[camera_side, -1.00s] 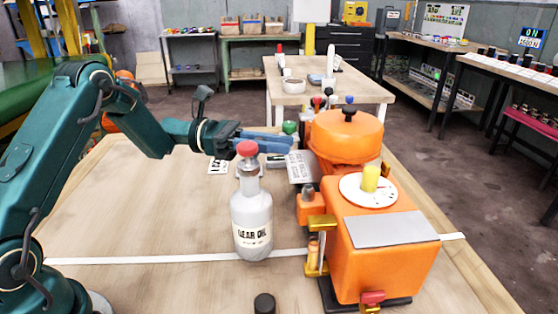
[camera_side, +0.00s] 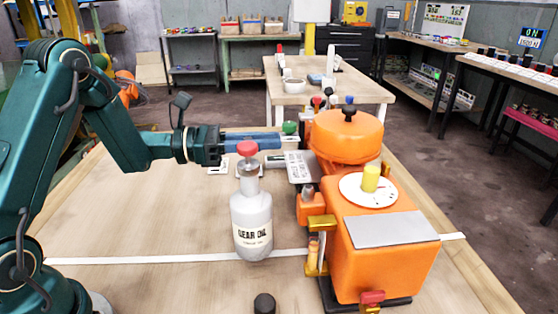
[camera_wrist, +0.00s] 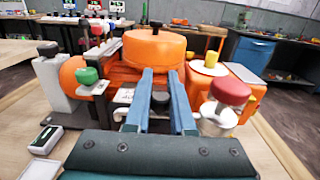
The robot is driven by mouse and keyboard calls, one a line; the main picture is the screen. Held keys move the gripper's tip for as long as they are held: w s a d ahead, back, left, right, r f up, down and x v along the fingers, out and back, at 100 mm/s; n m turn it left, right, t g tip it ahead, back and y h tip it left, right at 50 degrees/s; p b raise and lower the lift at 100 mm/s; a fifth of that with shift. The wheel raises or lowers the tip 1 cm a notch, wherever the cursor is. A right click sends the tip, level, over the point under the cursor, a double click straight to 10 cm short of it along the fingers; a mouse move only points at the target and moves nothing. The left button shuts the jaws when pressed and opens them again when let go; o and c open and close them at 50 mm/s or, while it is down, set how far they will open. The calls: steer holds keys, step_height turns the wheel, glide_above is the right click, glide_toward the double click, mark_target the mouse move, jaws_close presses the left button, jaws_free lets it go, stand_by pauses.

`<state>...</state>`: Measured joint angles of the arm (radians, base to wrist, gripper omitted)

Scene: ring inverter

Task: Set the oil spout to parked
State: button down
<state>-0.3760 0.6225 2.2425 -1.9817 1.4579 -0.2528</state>
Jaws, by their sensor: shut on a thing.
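My gripper (camera_side: 281,140) reaches in from the left with blue fingers, behind the red cap of the bottle. In the wrist view the fingers (camera_wrist: 160,72) run forward toward the orange machine, shut on a small grey part (camera_wrist: 160,99) that is mostly hidden. The white bottle marked GEAR OIL (camera_side: 251,215) stands upright left of the machine. Its red cap (camera_side: 247,148) also shows in the wrist view (camera_wrist: 230,92), right of the fingers and apart from them. I cannot make out a separate oil spout.
The orange machine (camera_side: 382,255) fills the right of the bench, with a white dial and yellow knob (camera_side: 370,178). A green ball knob (camera_side: 289,127) is close to my fingertips. A black knob (camera_side: 264,303) is at the front edge. The bench left of the bottle is mostly clear.

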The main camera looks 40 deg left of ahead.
steer(key=c, duration=0.8)
jaws_free()
steer(key=shift+o, duration=0.2)
steer(key=shift+a, duration=0.1)
steer(key=v, duration=0.5)
steer(key=shift+s, duration=0.1)
steer(key=shift+r, duration=0.15)
